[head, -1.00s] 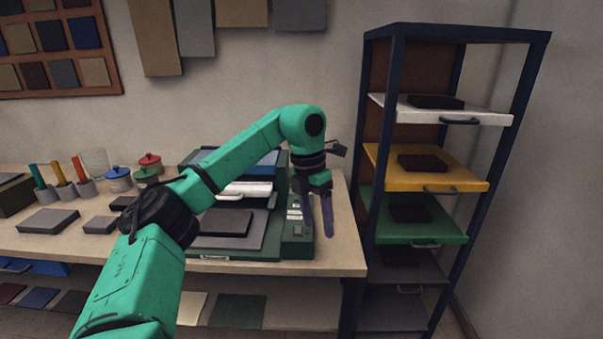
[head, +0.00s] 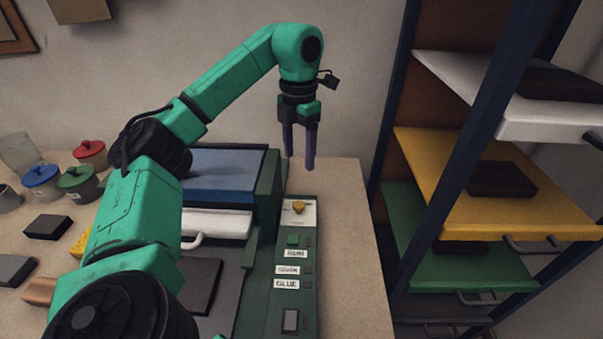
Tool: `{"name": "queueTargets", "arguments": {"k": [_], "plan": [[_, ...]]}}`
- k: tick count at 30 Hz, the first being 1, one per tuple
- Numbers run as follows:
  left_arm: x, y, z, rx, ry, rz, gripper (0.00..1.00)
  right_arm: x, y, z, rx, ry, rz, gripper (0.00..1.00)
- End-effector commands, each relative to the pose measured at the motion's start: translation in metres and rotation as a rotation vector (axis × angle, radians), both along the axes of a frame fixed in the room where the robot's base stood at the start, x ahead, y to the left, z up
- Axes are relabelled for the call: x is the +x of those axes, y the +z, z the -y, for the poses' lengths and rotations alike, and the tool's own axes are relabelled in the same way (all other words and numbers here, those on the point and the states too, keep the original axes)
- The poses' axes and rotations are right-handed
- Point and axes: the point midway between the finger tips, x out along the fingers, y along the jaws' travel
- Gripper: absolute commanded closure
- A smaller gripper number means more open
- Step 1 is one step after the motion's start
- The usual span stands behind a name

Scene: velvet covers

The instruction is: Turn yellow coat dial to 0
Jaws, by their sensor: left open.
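The yellow coat dial (head: 299,207) is a small yellow knob on a white plate at the far end of the green machine's control panel (head: 276,318). Its scale marks are too small to read, so I cannot tell its setting. My left gripper (head: 298,164) is open and empty, pointing down above and slightly behind the dial, apart from it. Its two dark purple fingers hang with a gap between them. My right gripper is not in view.
Labelled buttons and a switch (head: 290,321) line the panel nearer me. A blue-topped part (head: 220,175) of the machine stands left of the dial. A shelf rack with white, yellow (head: 440,190) and green trays stands at right. Lidded pots (head: 90,153) sit at left.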

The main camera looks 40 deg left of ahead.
Motion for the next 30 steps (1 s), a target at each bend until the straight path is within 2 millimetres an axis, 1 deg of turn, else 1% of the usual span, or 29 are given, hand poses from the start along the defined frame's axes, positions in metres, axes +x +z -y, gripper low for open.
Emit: {"name": "queueTargets", "arguments": {"k": [2, 4, 5, 8, 9, 11, 14, 18, 21, 25, 30], "plan": [[0.000, -0.002, 0.000, 0.000, -0.001, 0.000, 0.31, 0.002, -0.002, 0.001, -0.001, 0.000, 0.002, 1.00], [0.000, -0.010, 0.001, -0.001, -0.002, -0.001, 0.31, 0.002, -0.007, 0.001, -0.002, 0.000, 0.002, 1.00], [0.000, -0.015, 0.001, -0.001, -0.002, -0.002, 0.31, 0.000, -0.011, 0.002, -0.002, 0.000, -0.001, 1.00], [-0.001, -0.039, 0.001, -0.001, -0.002, -0.003, 0.31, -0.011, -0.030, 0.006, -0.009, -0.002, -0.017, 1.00], [-0.001, -0.045, 0.000, 0.001, -0.001, -0.005, 0.31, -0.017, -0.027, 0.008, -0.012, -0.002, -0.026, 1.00], [-0.002, -0.060, 0.000, 0.002, -0.001, -0.006, 0.31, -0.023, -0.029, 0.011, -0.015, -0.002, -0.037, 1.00], [-0.003, -0.084, 0.000, 0.001, 0.000, -0.006, 0.31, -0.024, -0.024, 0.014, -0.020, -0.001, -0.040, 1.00], [-0.003, -0.118, 0.001, 0.001, 0.000, -0.005, 0.31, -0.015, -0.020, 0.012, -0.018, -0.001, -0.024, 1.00], [-0.003, -0.134, 0.001, 0.000, 0.000, -0.003, 0.31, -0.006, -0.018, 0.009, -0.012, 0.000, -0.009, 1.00], [-0.002, -0.144, 0.002, -0.001, 0.000, 0.001, 0.31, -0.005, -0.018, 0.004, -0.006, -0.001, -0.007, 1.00], [-0.002, -0.146, 0.002, -0.001, -0.001, 0.001, 0.31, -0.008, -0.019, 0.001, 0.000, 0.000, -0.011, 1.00]]}}
